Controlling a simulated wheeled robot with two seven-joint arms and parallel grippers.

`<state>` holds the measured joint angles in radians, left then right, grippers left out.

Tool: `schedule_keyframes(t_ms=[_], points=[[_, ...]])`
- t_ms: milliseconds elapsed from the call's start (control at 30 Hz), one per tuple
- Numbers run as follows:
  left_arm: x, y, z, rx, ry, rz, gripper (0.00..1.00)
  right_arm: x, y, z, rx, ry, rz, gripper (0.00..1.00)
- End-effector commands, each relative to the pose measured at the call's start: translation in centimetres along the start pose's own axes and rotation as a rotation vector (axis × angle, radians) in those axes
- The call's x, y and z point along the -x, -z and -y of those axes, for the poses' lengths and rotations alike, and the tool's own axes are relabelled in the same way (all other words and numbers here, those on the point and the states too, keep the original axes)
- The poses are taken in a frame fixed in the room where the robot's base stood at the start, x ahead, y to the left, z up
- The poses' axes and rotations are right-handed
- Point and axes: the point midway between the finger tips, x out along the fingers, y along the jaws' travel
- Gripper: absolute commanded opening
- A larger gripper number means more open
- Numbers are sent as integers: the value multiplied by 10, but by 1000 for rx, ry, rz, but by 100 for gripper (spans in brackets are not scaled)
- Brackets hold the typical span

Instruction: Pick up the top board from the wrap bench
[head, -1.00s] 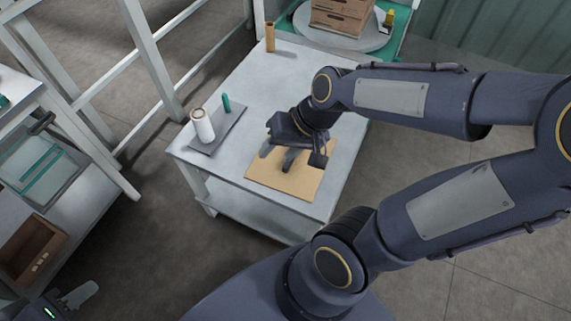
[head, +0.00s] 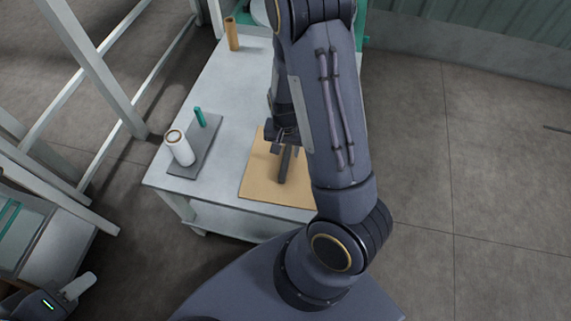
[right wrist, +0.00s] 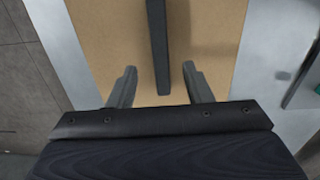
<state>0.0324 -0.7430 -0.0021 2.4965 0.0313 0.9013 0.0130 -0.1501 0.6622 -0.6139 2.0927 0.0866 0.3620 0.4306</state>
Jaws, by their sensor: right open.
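The top board (head: 259,180) is a flat tan sheet on the wrap bench (head: 226,95). A dark bar (head: 284,166) runs over its middle. My right gripper (head: 281,148) is over the board, partly hidden by my right arm. In the right wrist view its two fingers (right wrist: 160,84) are apart, with the bar (right wrist: 158,40) between them and the tan board (right wrist: 215,30) beyond. The fingers do not appear to touch the bar. My left gripper (head: 77,287) is at the lower left, away from the bench; its opening is unclear. I cannot tell how many boards lie stacked.
A white roll (head: 180,150) and a small green cylinder (head: 200,117) stand on a grey mat (head: 194,163) left of the board. A brown tube (head: 232,35) stands at the bench's far left corner. The bench top between them is clear. A white frame (head: 95,70) rises at left.

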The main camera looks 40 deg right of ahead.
Motion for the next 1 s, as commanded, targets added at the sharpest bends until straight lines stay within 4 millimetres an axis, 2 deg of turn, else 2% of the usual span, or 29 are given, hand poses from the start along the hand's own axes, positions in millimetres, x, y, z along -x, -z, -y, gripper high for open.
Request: schedule_keyframes(t_ms=[200,300,600,933,1000], points=[[-4,-2,2,0,0,0,36,-34,-1,0,-2,-2,4,45],[-5,-3,2,0,0,0,36,-45,-1,0,0,-1,3,45],[-5,-3,2,0,0,0,36,-48,-1,1,1,2,0,44],[-5,-3,2,0,0,0,36,-48,-1,1,1,1,1,1],[-5,-3,2,0,0,0,36,-47,-1,1,1,2,1,0]])
